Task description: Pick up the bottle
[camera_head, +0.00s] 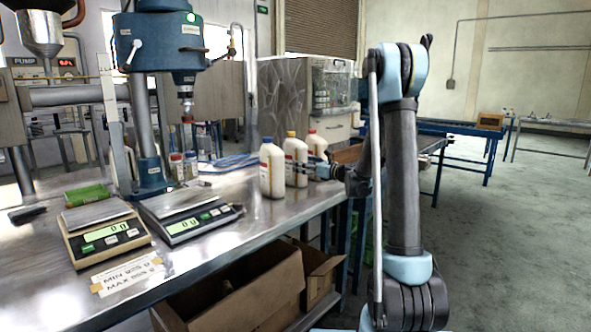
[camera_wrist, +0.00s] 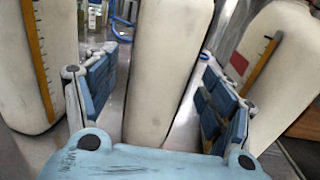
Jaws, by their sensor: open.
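Three cream bottles stand upright in a row near the table's edge in the head view: a blue-capped one (camera_head: 272,171), a yellow-capped one (camera_head: 293,172) and a red-capped one (camera_head: 316,146). My gripper (camera_head: 314,167) reaches in from the right at their mid-height. In the wrist view, my gripper (camera_wrist: 158,90) is open, with one bottle (camera_wrist: 165,70) standing between its blue-padded fingers. Gaps show on both sides of it. It appears to be the yellow-capped, middle one, but the caps are out of that view. Other bottles stand left (camera_wrist: 35,60) and right (camera_wrist: 285,65), outside the fingers.
The metal table (camera_head: 235,235) also holds two digital scales (camera_head: 105,238) (camera_head: 188,213), a green item (camera_head: 86,195) and small jars (camera_head: 184,167). A blue press (camera_head: 160,45) stands behind. Open cardboard boxes (camera_head: 250,295) lie below the table. The neighbouring bottles are close to the fingers.

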